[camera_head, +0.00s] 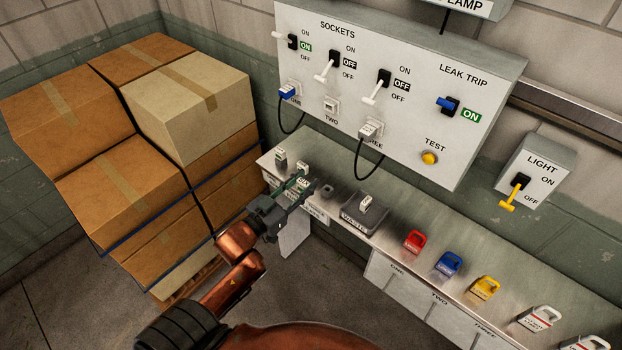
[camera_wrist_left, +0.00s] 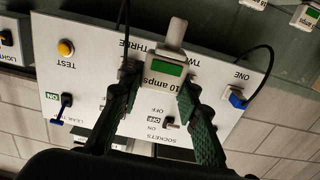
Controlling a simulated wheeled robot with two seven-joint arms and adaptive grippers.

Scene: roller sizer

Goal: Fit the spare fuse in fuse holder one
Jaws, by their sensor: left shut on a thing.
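My left gripper (camera_head: 303,188) is shut on a pale fuse (camera_wrist_left: 158,76) with a green band, marked 10 amps, seen close in the left wrist view. In the head view it is over the left end of the bench, near the SPARES label. A blue plug (camera_head: 289,90) with a black cable is at position ONE on the SOCKETS panel (camera_head: 420,125); it also shows in the left wrist view (camera_wrist_left: 237,98). I cannot clearly make out which part is fuse holder one. My right gripper is not in view.
A WASTE tray (camera_head: 352,222) holds a pale fuse-like piece (camera_head: 367,202). Small pieces (camera_head: 281,157) stand at the bench's left end. Red (camera_head: 414,242), blue (camera_head: 449,263) and yellow (camera_head: 484,287) padlock-like pieces stand farther right. Cardboard boxes (camera_head: 125,195) are stacked at left.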

